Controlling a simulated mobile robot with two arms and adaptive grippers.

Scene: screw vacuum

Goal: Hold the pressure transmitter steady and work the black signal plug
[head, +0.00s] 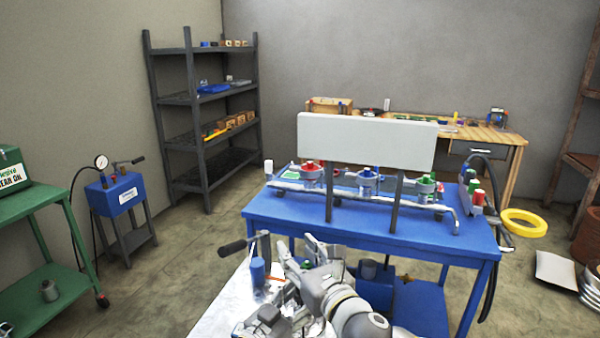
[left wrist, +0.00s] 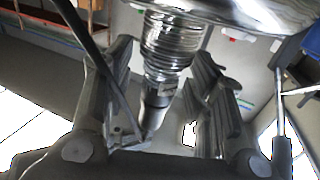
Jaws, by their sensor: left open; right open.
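In the left wrist view, my left gripper (left wrist: 160,62) is open, its two dark fingers on either side of a shiny ribbed metal cylinder (left wrist: 168,45) with a dark tapered end (left wrist: 157,95). I cannot tell whether this is the pressure transmitter or its plug, nor whether the fingers touch it. In the head view, my right gripper (head: 303,260) is open at the near edge of the blue table. A small blue cylinder (head: 258,271) stands just left of it, near a black handle (head: 233,247). I cannot make out the black signal plug in the head view.
A dark shelf (head: 205,120), a green cart (head: 40,195) and a blue pump unit (head: 121,194) stand left. A yellow ring (head: 525,222) lies right.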

